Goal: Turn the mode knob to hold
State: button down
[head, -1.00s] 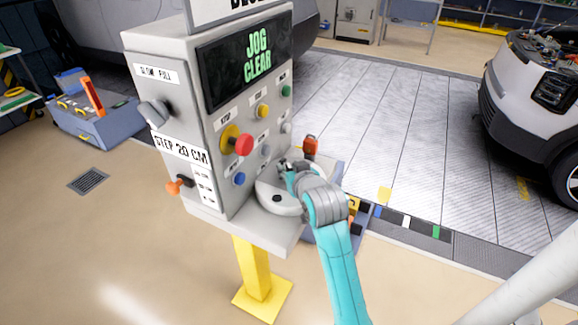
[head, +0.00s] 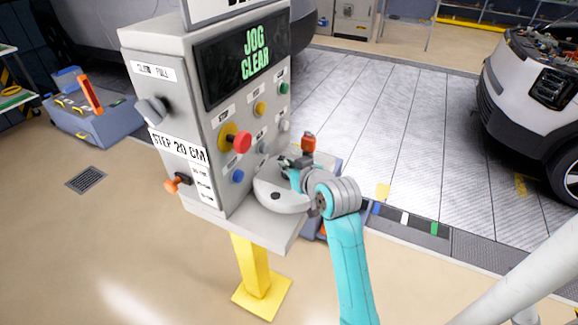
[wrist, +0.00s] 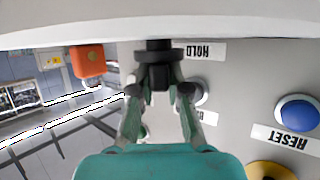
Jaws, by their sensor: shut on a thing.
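The control box (head: 205,120) stands on a yellow post, and its screen (head: 248,68) reads JOG CLEAR. My gripper (head: 290,164) is at the lower right of its front face. In the wrist view my gripper (wrist: 158,78) is shut on a black knob-like piece (wrist: 158,54), which appears to be the mode knob. A HOLD label (wrist: 200,50), upside down in this view, sits just right of that piece. The fingers partly hide the piece, so its pointing direction cannot be told. A round grey button (wrist: 201,92) shows behind the right finger.
A red stop button (head: 241,141) and a blue button (head: 238,176) are on the same face. In the wrist view a blue RESET button (wrist: 298,113) is at the right and an orange part (wrist: 88,61) at the left. A pale rounded shelf (head: 280,197) lies below my gripper.

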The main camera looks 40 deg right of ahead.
jog(key=n+y, duration=0.3)
jog(key=shift+d+t+y, duration=0.15)
jog(key=shift+t+y, duration=0.15)
jog(key=shift+y, duration=0.1)
jog(key=shift+n+g+y, duration=0.5)
jog(key=shift+n+y, duration=1.5)
jog(key=shift+y, duration=0.2)
jog(key=c, duration=1.1)
grip_release()
jog(key=shift+c, duration=0.2)
jog(key=v, duration=1.2)
jog(key=shift+f, duration=0.1)
